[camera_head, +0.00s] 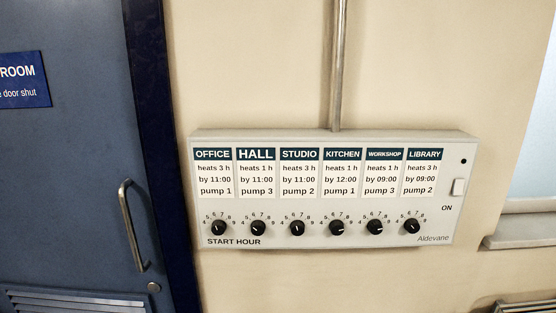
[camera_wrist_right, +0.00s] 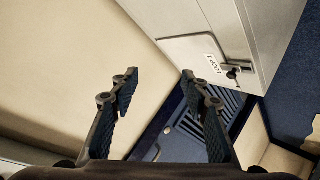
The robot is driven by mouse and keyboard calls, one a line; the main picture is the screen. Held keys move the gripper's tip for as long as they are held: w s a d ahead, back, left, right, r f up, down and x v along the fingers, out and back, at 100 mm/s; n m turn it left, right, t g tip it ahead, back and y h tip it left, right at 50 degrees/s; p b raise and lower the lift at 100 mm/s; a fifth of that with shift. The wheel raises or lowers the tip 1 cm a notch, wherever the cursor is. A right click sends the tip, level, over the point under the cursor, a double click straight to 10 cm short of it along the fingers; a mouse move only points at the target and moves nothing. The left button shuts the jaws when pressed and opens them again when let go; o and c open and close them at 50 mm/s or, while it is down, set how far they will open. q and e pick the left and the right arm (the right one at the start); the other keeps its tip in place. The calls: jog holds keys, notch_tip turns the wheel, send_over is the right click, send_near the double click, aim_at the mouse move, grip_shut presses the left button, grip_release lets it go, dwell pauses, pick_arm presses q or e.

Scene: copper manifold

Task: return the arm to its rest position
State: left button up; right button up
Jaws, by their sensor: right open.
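My right gripper (camera_wrist_right: 158,95) is in the right wrist view. Its two dark fingers are apart, with nothing between them. Neither gripper shows in the head view. The head view shows a pale control box (camera_head: 322,190) on the wall, with a row of black knobs such as the one under OFFICE (camera_head: 218,228). Labels above the knobs read OFFICE, HALL, STUDIO, KITCHEN, WORKSHOP and LIBRARY. A white switch (camera_head: 459,187) marked ON is at the box's right end, below a small dark dot.
A blue door (camera_head: 70,150) with a metal handle (camera_head: 132,225) is at the left. A pipe (camera_head: 338,65) rises from the box. A window ledge (camera_head: 520,230) is at the right. The right wrist view shows a pale cabinet (camera_wrist_right: 210,55) with a small labelled dark fitting (camera_wrist_right: 234,71).

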jog(key=s+d+f+m+g+h+b, duration=0.1)
jog(key=s+d+f+g, duration=0.15)
jog(key=s+f, duration=0.35)
jog(key=s+d+f+m+g+h, duration=0.1)
jog(key=s+d+f+m, duration=0.15)
jog(key=f, duration=0.65)
jog(key=s+d+f+m+g+b, duration=0.1)
jog(key=s+d+f+g, duration=0.15)
jog(key=s+f, duration=0.35)
jog(key=s+d+f+m+g, duration=0.1)
jog(key=s+d+f, duration=0.1)
jog(key=s+f, duration=0.2)
jog(key=s+d+f+m+g+h, duration=0.1)
jog(key=s+d+f+g, duration=0.1)
jog(key=s, duration=0.6)
jog(key=s+d+f+m+g, duration=0.1)
jog(key=s+d+f+m, duration=0.1)
jog(key=s+f, duration=0.3)
jog(key=shift+s+d+f+h+b, duration=0.3)
jog(key=shift+s+d+f+b, duration=0.2)
jog(key=shift+d, duration=0.35)
jog(key=shift+w, duration=0.15)
